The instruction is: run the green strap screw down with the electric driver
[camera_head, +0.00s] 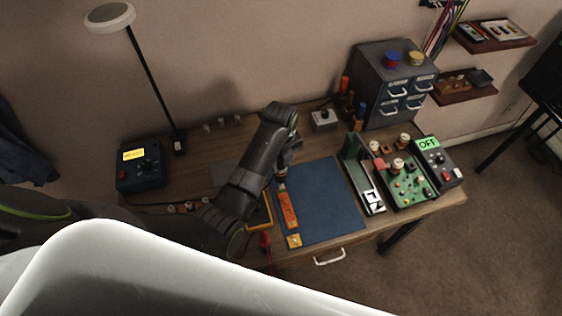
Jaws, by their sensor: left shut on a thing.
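My left gripper (284,172) is over the left edge of the blue mat, pointing down. It is shut on a small, mostly hidden tool that looks like the electric driver (282,186). Just below it a long orange piece (288,210) with a yellow end block (294,241) runs along the mat's edge. I cannot tell whether the two touch. A green board (405,182) with knobs and small parts stands to the right. My right gripper is not in view.
The blue mat (325,205) is mostly bare. A meter box reading OFF (437,160) stands far right. A blue drawer cabinet (385,85) is at the back. A dark box with a yellow display (138,170) and a lamp (110,18) are on the left.

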